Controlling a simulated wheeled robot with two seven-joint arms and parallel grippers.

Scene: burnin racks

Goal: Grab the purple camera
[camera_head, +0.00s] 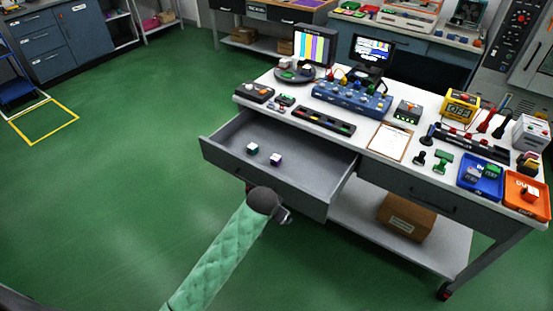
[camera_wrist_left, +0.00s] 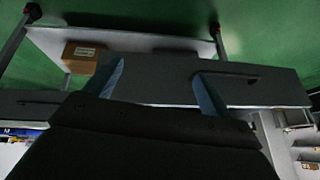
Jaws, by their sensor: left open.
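A small purple and white block-like item (camera_head: 276,159), which looks like the purple camera, sits in the open grey drawer (camera_head: 225,163) in the head view. A similar teal and white item (camera_head: 252,148) sits just left of it. My left gripper (camera_head: 285,215) is outside the drawer, in front of its front panel and apart from both items. In the left wrist view its two fingers (camera_wrist_left: 158,72) stand wide apart with nothing between them. The wrist view shows no camera. My right gripper is in neither view.
The workbench top (camera_head: 365,131) above the drawer is crowded with devices, a clipboard (camera_head: 390,139), a blue tray (camera_head: 480,188) and an orange tray (camera_head: 526,207). A cardboard box (camera_head: 405,216) sits on the lower shelf. The green floor at left is mostly clear.

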